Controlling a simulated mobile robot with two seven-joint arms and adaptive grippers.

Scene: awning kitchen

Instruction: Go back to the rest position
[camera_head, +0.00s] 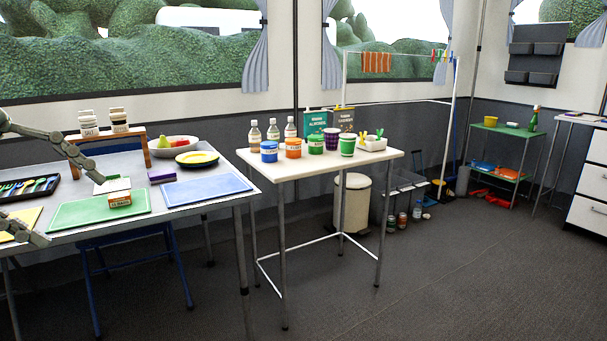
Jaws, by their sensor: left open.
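My left gripper (72,209) reaches in from the left edge, over the left table (226,204). Its two grey fingers are spread apart, one higher and one lower. I see nothing held between them. The rest of the left arm is out of frame. My right gripper does not show.
A black cutlery tray (30,187), salt and pepper shakers on a wooden rack, a fruit plate and a blue mat (205,190) crowd the left table. A white table (290,168) with tubs, bottles and cups stands to the right. The floor at right front is clear.

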